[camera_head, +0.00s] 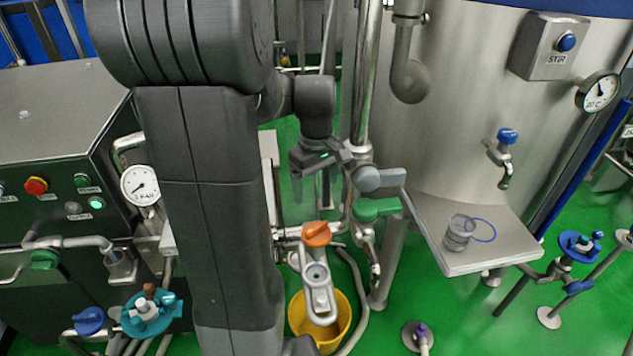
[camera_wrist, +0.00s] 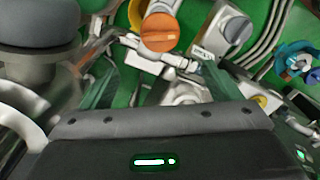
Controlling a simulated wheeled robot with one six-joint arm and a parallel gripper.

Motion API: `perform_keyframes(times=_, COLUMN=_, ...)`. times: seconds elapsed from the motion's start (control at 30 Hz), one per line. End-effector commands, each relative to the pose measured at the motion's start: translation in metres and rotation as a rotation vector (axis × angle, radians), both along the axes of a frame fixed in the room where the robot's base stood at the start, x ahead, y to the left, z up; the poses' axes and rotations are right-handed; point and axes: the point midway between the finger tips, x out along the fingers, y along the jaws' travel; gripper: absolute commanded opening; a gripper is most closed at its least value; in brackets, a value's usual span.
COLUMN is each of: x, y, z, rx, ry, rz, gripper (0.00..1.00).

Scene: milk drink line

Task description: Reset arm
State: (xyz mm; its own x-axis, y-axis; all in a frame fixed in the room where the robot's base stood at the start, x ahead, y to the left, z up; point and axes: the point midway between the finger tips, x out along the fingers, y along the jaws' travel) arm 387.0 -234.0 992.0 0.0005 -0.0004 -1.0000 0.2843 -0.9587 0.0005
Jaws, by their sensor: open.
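My gripper (camera_head: 312,188) hangs from my dark arm near the middle of the head view, above the orange-handled valve and in front of the pipes. In the wrist view my gripper (camera_wrist: 157,88) shows two dark greenish fingers set wide apart. It is open, and nothing shows between the fingers but the fittings beyond. The orange valve handle (camera_head: 316,234) is below my gripper; it also shows at the top of the wrist view (camera_wrist: 160,31). My arm covers much of the left-centre of the head view.
A clear cup (camera_head: 459,233) stands on the steel shelf (camera_head: 490,263) by the tank (camera_head: 455,120), beside a blue ring. A green handle (camera_head: 376,209) and grey handle (camera_head: 380,179) stick out close to my gripper. A yellow bucket (camera_head: 341,337) stands on the green floor below.

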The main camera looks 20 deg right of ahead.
Motion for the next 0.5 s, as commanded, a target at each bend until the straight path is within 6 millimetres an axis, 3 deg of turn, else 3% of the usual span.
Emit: perform_keyframes(times=0.5, x=0.0002, y=0.0000, z=-0.0057, rx=0.000, ry=0.001, rz=0.000, gripper=0.84)
